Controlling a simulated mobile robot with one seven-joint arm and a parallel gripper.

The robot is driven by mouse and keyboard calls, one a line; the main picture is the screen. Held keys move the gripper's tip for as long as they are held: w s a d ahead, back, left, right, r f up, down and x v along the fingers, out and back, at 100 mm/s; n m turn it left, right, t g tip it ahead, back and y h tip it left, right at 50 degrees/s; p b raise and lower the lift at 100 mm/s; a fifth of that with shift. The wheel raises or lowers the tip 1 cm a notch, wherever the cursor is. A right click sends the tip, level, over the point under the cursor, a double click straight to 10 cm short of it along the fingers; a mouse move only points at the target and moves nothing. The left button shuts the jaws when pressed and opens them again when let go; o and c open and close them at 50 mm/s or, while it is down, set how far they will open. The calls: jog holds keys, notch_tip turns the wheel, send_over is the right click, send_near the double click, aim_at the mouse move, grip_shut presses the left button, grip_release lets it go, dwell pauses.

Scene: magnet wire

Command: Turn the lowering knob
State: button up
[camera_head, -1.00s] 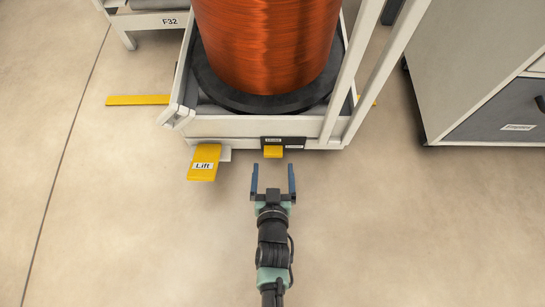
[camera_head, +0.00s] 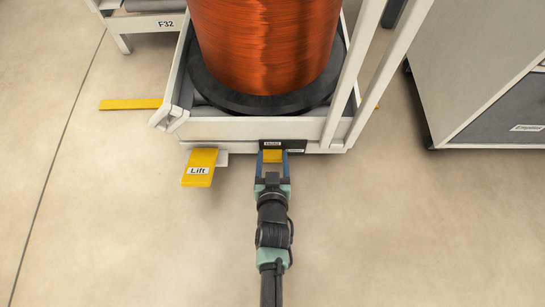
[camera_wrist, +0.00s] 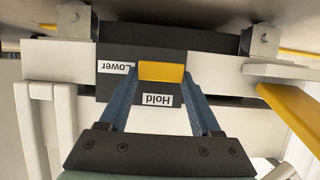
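The lowering knob (camera_head: 272,156) is a small yellow block on a black panel (camera_head: 297,144) at the front edge of the white cart. In the wrist view the knob (camera_wrist: 162,72) is seen upside down, with the labels "Lower" (camera_wrist: 112,67) and "Hold" (camera_wrist: 157,100) on the panel near it. My gripper (camera_head: 271,158) is at the panel with its blue fingers on either side of the knob. In the wrist view the fingers (camera_wrist: 162,88) are spread and reach to the knob's sides. Whether they press on it is hard to tell.
A yellow "Lift" pedal (camera_head: 200,168) sticks out left of my gripper. The white cart (camera_head: 225,130) carries a large copper wire spool (camera_head: 265,45). A grey cabinet (camera_head: 480,75) stands at right. The floor in front is clear.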

jog(key=c, duration=0.7)
jog(key=shift+n+h, duration=0.6)
jog(key=shift+n, duration=0.1)
jog(key=shift+a+f+n+h+b, duration=0.1)
jog(key=shift+a+n+h+b, duration=0.1)
jog(key=shift+n+h, duration=0.35)
jog(key=shift+a+f+n+h+b, duration=0.15)
jog(key=shift+n+h, duration=0.2)
jog(key=shift+n, duration=0.4)
jog(key=shift+a+n+t+h, duration=0.2)
jog(key=shift+n+t+h, duration=0.2)
jog(key=shift+n+h, duration=0.55)
jog(key=n, duration=0.2)
jog(key=n+h, duration=0.1)
jog(key=shift+a+f+t, duration=0.1)
jog(key=shift+f+t, duration=0.15)
jog(key=shift+t, duration=0.15)
jog(key=n, duration=0.1)
jog(key=n+t, duration=0.1)
jog(key=n, duration=0.1)
jog(key=n+h, duration=0.1)
jog(key=shift+f, duration=0.25)
jog(key=shift+n+t, duration=0.3)
jog(key=shift+n, duration=0.05)
jog(key=o, duration=1.4)
